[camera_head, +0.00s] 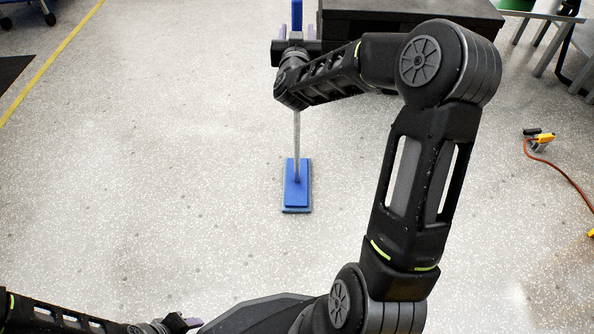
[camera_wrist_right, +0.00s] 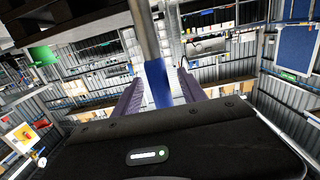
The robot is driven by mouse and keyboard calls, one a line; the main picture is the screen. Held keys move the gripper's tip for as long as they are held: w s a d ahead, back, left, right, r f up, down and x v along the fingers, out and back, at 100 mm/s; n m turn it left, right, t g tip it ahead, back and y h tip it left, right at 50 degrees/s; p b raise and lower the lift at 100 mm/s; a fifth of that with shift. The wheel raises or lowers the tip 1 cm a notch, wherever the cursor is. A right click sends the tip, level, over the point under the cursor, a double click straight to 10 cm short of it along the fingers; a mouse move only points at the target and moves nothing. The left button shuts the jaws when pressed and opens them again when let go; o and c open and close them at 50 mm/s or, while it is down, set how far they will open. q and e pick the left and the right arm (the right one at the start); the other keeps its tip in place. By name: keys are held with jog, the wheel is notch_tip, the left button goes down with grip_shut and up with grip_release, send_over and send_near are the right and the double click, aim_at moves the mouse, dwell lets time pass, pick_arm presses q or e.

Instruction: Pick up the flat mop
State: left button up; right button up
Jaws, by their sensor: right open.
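The flat mop has a blue flat head (camera_head: 297,185) that lies on the floor in the head view. Its thin grey pole (camera_head: 297,135) stands up from the head and passes behind my right arm. A blue grip (camera_head: 297,14) shows at the top. My right gripper (camera_head: 297,32) is open at the blue grip, with purple fingers on either side. In the right wrist view the blue part (camera_wrist_right: 157,84) stands between the fingers of the gripper (camera_wrist_right: 159,88), with gaps visible. My left gripper (camera_head: 182,323) is partly visible at the bottom edge; its jaws are unclear.
A dark cabinet or bench (camera_head: 410,14) stands behind at the top. An orange cable (camera_head: 565,172) with a yellow tool-like item (camera_head: 542,137) lies on the floor at right. The speckled floor left of the mop is clear.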

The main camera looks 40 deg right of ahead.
jog(key=shift+c, duration=0.6)
grip_shut()
dwell(0.7)
jog(key=shift+r, duration=0.25)
